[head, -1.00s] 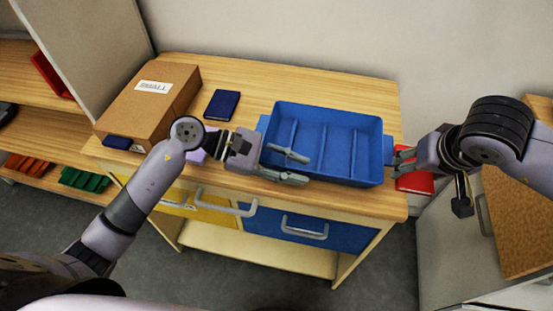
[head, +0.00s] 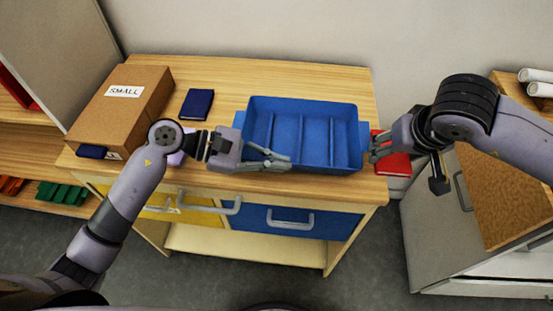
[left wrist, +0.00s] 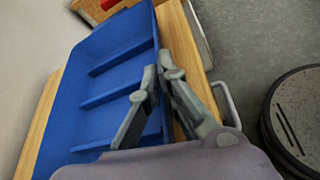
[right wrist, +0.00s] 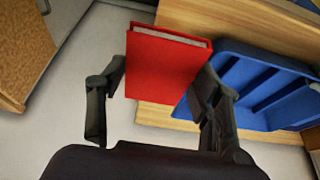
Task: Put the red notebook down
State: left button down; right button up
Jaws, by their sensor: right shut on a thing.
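The red notebook (head: 394,165) is at the right end of the wooden table (head: 330,184), beside the blue tray. My right gripper (head: 374,150) is shut on it. In the right wrist view the notebook (right wrist: 166,68) stands out between the fingers, its pale page edge up, overlapping the tabletop's edge. I cannot tell whether it touches the table. My left gripper (head: 278,161) is at the tray's front left part. In the left wrist view its fingertips (left wrist: 160,76) are close together near the tray's wall; whether they grip it is unclear.
The blue compartment tray (head: 345,104) takes up the table's right half and looks empty. A dark blue notebook (head: 196,104) and a cardboard box (head: 105,111) labelled SMALL are to the left. A cabinet (head: 425,230) stands right of the table, across a gap.

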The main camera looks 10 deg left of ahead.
dwell(0.3)
jog(key=w+a+r, duration=0.3)
jog(key=w+a, duration=0.2)
jog(key=a, duration=0.5)
notch_tip(320, 180, up, 3)
send_over(300, 139)
jog(key=s, duration=0.2)
jog(key=f, duration=0.9)
jog(key=shift+w+f, duration=0.2)
jog(key=shift+w, duration=0.1)
jog(key=shift+f, duration=0.1)
jog(key=shift+f, duration=0.4)
jog(key=o, duration=1.5)
